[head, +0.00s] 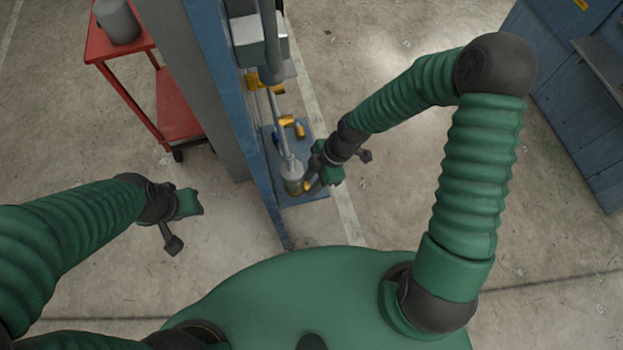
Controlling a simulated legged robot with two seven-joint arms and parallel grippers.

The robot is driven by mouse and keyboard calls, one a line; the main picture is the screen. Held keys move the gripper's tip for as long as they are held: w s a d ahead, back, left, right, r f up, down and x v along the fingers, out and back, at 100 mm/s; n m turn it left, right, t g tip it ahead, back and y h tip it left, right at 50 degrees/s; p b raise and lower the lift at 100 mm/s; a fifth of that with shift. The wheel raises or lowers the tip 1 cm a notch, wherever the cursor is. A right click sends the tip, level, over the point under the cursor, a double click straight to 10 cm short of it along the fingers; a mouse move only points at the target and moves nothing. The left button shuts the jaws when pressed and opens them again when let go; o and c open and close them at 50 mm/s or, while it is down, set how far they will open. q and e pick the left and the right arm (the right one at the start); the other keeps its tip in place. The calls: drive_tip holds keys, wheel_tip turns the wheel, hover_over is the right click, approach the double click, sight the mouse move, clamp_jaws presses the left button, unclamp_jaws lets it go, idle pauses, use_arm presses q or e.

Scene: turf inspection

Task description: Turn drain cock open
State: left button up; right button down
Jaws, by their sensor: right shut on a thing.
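The drain cock (292,178) is a grey and brass fitting at the lower end of a thin grey pipe, beside the blue panel. A small yellow lever (309,186) shows at its right side. My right gripper (312,182) reaches in from the right and is shut on the lever; its fingertips are small and partly hidden. My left gripper (196,203) hangs over the bare floor to the left of the panel, away from the cock. I cannot make out whether its jaws are open or shut.
The blue panel edge (262,190) stands between my two grippers. Yellow fittings (290,121) and a blue base plate (312,150) lie around the pipe. A red cart (180,115) carries a grey canister (117,20). A blue cabinet (560,75) stands at the far right.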

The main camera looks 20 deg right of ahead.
drive_tip(key=shift+w+a+r, duration=0.1)
drive_tip(key=shift+a+r, duration=0.1)
drive_tip(key=shift+a, duration=0.05)
drive_tip(key=shift+w+g+p, duration=0.25)
drive_tip(key=shift+g+p, duration=0.75)
drive_tip(key=shift+p, duration=0.2)
drive_tip(key=shift+w+f+m+g, duration=0.2)
drive_tip(key=shift+m+g, duration=0.1)
drive_tip(key=shift+g, duration=0.2)
drive_tip(key=shift+w+f+g, duration=0.1)
drive_tip(key=shift+g, duration=0.4)
drive_tip(key=shift+w+f+g, duration=0.1)
drive_tip(key=shift+g, duration=0.2)
drive_tip(key=shift+m+g, duration=0.3)
drive_tip(key=shift+g, duration=0.1)
drive_tip(key=c, duration=1.3)
unclamp_jaws()
drive_tip(key=shift+o, duration=1.2)
